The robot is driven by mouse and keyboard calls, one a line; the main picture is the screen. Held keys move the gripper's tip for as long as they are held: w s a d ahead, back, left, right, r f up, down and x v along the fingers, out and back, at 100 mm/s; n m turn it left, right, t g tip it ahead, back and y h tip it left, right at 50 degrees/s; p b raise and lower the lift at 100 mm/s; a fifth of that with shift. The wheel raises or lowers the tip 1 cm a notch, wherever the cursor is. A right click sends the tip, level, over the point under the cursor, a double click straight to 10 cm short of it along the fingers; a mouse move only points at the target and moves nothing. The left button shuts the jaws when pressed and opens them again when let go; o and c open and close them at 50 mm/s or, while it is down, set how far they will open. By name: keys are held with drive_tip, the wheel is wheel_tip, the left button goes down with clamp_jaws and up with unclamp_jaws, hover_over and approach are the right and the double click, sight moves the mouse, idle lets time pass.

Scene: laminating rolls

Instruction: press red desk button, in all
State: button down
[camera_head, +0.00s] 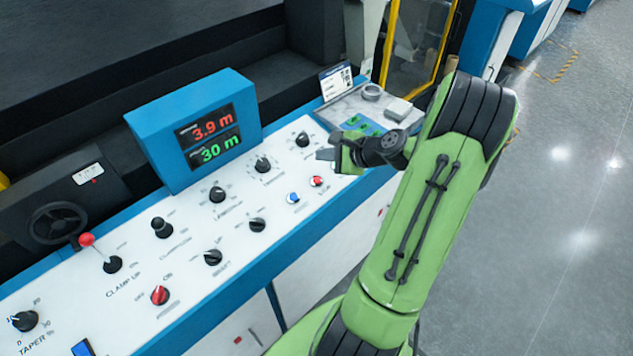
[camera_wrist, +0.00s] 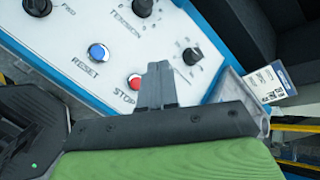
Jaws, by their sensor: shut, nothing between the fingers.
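The red desk button (camera_head: 317,181) sits on the white sloped control panel (camera_head: 190,262), right of a blue button. In the wrist view the red button (camera_wrist: 134,81) is beside the word STOP, and its right side is close to my fingers. My gripper (camera_head: 325,155) is shut and empty over the right part of the panel. In the head view its tips appear just above and right of the red button. In the wrist view my gripper's fingers (camera_wrist: 158,70) point over the panel just right of the button. I cannot tell the gap in height.
The blue button (camera_head: 293,198), marked RESET, is close by. Black knobs (camera_head: 263,164), a red knob (camera_head: 160,295) and a red-balled lever (camera_head: 87,240) stand up from the panel. A blue display box (camera_head: 165,140) rises behind. Open floor (camera_head: 560,230) lies to the right.

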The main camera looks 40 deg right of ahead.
drive_tip(key=b, duration=0.5)
hover_over(321, 185)
drive_tip(key=f, duration=0.6)
drive_tip(key=shift+s+f, duration=0.2)
drive_tip(key=shift+f, duration=0.2)
drive_tip(key=shift+w+f+b, duration=0.15)
drive_tip(key=shift+f+b, duration=0.2)
drive_tip(key=shift+f, duration=0.1)
idle(0.4)
drive_tip(key=shift+f, duration=0.35)
drive_tip(key=shift+w+f+b, duration=0.1)
drive_tip(key=shift+f+b, duration=0.2)
drive_tip(key=shift+f, duration=0.05)
idle(0.5)
idle(0.3)
drive_tip(key=shift+r+p, duration=0.8)
drive_tip(key=shift+p, duration=0.05)
